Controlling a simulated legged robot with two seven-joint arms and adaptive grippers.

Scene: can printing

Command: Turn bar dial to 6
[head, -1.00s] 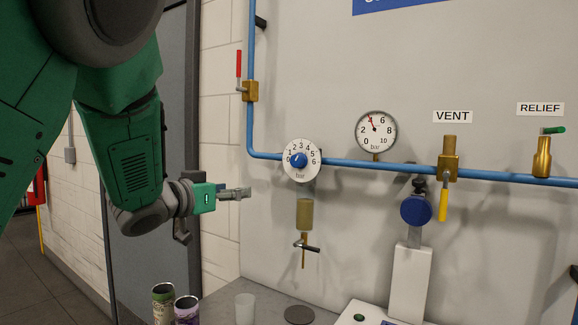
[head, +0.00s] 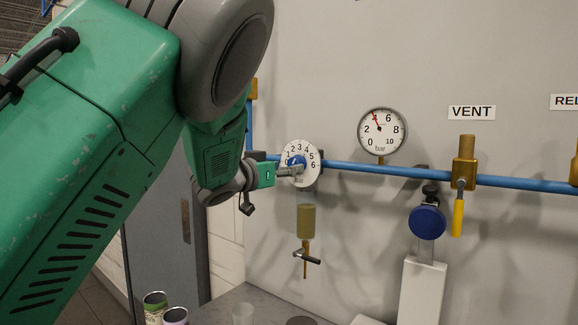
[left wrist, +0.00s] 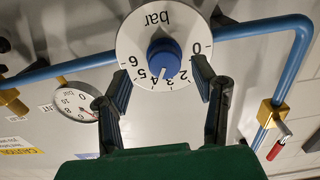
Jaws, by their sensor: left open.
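The round white bar dial (head: 313,172) is on the wall, numbered 0 to 6, with a blue knob (head: 296,161) at its centre. My left gripper (head: 290,170) is at the dial, its fingers hiding the lower left of the face. In the left wrist view the dial (left wrist: 135,35) appears upside down. My right gripper is not in view.
A blue pipe (head: 375,170) runs behind the dial. A brass vent valve (head: 464,172) is farther right. A brown filter bowl (head: 306,221) hangs below. Cans (head: 155,306) stand on the counter.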

